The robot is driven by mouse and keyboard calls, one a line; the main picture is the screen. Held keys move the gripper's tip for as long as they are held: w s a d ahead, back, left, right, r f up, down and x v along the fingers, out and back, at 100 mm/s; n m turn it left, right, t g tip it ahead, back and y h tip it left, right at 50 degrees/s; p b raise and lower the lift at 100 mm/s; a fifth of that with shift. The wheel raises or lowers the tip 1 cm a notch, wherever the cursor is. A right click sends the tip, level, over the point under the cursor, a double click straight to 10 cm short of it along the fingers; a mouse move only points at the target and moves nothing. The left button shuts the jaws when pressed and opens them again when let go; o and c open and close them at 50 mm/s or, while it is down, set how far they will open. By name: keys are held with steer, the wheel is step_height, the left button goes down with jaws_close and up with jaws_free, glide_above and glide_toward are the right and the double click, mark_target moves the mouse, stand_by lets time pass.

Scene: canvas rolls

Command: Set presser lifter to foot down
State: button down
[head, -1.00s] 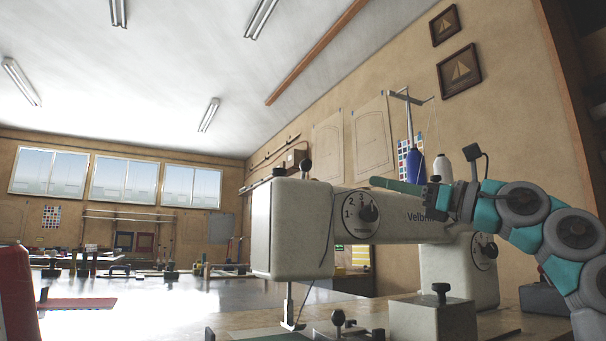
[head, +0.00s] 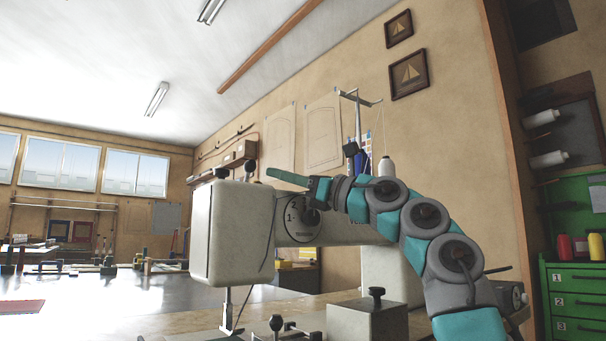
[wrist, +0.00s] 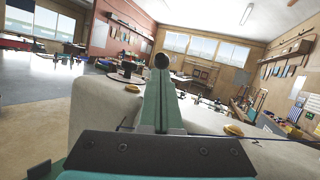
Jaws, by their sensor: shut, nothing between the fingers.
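The cream sewing machine (head: 232,235) stands on the table, its head at the left and its needle and presser area (head: 228,310) below. Two black knobs stand on top of the head, a left one (head: 221,173) and a right one (head: 249,168). I cannot tell which part is the presser lifter. My gripper (head: 270,173), teal and shut with nothing in it, points left above the machine arm, just right of the right knob. In the wrist view the closed fingers (wrist: 160,80) line up with a black ball (wrist: 162,61); contact cannot be told.
A numbered dial (head: 310,215) is on the machine's front, below my gripper. A thread stand (head: 358,110) with spools rises behind my arm. A grey box with a black knob (head: 368,325) stands in front. A green drawer cabinet (head: 580,275) is at the right.

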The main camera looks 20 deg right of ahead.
mark_target(256, 166)
steer(key=shift+p+x, duration=0.5)
steer(key=shift+x, duration=1.15)
steer(key=shift+r+p, duration=0.15)
steer(key=shift+p, duration=0.2)
